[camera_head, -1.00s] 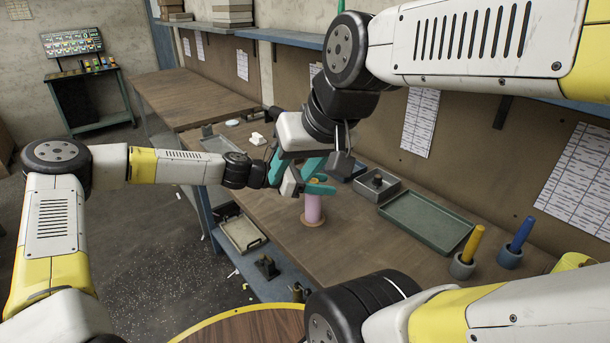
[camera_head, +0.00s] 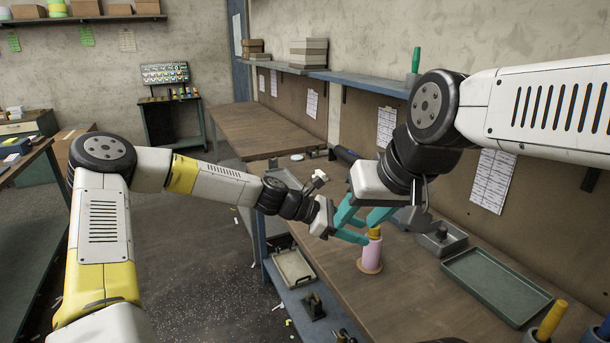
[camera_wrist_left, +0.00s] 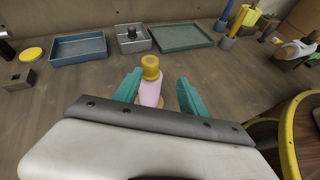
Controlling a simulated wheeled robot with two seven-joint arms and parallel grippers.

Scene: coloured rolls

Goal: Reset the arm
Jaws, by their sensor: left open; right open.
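A pink roll (camera_head: 371,256) with a yellow roll (camera_head: 375,233) on top stands upright on a round tan base on the workbench (camera_head: 340,283). My left gripper (camera_head: 352,227) is open, just left of and above the rolls. In the left wrist view its teal fingers (camera_wrist_left: 160,88) are spread, with the pink roll (camera_wrist_left: 150,94) and yellow roll (camera_wrist_left: 150,67) between them in the picture; no contact is clear. My right gripper (camera_head: 364,213) is open and empty, above and behind the stack. The two grippers overlap in the head view, so their gap is unclear.
A green tray (camera_head: 497,287) and a grey metal box (camera_head: 440,240) lie right of the stack. A yellow peg in a holder (camera_head: 550,320) stands at front right. The wrist view also shows a blue tray (camera_wrist_left: 78,49). A blue shelf (camera_head: 365,84) runs along the wall.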

